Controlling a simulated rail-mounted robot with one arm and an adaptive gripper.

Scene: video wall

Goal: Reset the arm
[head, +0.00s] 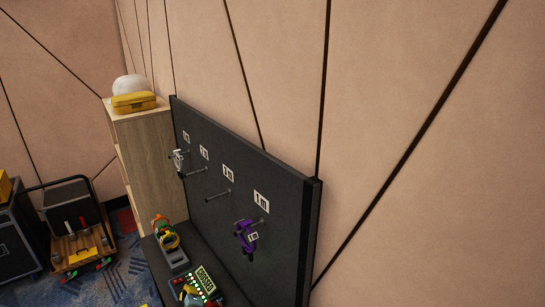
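No part of my arm or my gripper shows in the head view, so its pose and its opening are hidden. A black upright panel (283,186) stands against the wall with a row of pegs and white labels. A purple coiled item (245,237) with a label hangs at the near peg. A small white and grey item (178,160) hangs at the far peg. Two pegs between them look empty.
A dark ledge below the panel holds an orange and green item (162,228), a grey device (175,256) and a lit device (205,280). A wooden cabinet (150,160) carries a yellow case (134,103) and white dome (131,84). A loaded cart (80,250) stands left.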

